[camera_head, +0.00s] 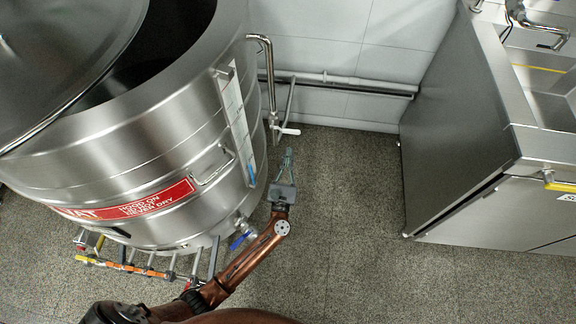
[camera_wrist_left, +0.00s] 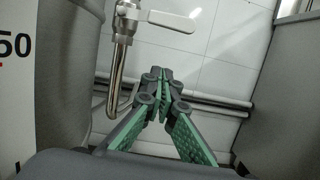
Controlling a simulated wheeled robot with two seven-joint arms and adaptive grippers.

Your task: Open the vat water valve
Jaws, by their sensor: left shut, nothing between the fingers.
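The steel vat (camera_head: 150,130) fills the left of the head view, with a red label on its side. A steel water pipe (camera_head: 271,75) runs down beside the vat's right side and carries a valve with a white lever handle (camera_head: 289,131). In the left wrist view the white lever (camera_wrist_left: 172,21) lies roughly level at the top, pointing right from the pipe (camera_wrist_left: 119,60). My left gripper (camera_head: 289,153) is shut and empty, just below the lever in the head view; its fingertips (camera_wrist_left: 162,75) are apart from the lever in the wrist view. My right gripper is not in view.
A blue-handled valve (camera_head: 239,241) sits low on the vat, near my left arm. An orange and yellow pipe (camera_head: 130,267) runs under the vat. A steel cabinet (camera_head: 460,140) stands at the right. The floor between is clear. A grey wall pipe (camera_head: 350,82) runs behind.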

